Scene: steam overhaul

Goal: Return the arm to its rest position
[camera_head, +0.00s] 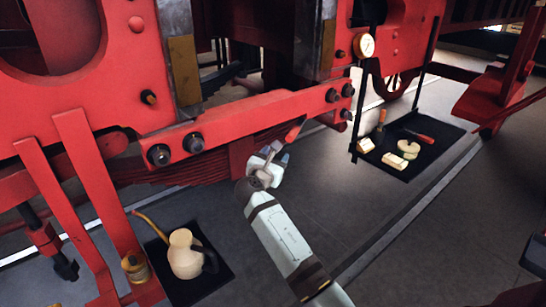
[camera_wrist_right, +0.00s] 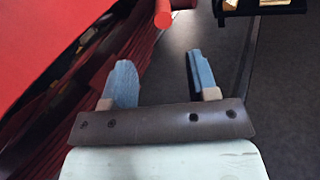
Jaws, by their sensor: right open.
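My right gripper (camera_head: 270,158) is near the middle of the head view, at the end of my white arm, close to the red locomotive frame beam (camera_head: 260,118). In the right wrist view the right gripper (camera_wrist_right: 160,82) has its two blue-grey fingers apart with nothing between them. A red rod end (camera_wrist_right: 163,14) shows beyond the fingers in the wrist view, apart from them. My left gripper is not in view.
A cream oil can (camera_head: 185,255) stands on a dark mat at lower left, beside a small tin (camera_head: 136,266). A black mat (camera_head: 432,160) at right holds several small items. A round gauge (camera_head: 364,46) is above it. The grey floor (camera_head: 350,215) at right is mostly clear.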

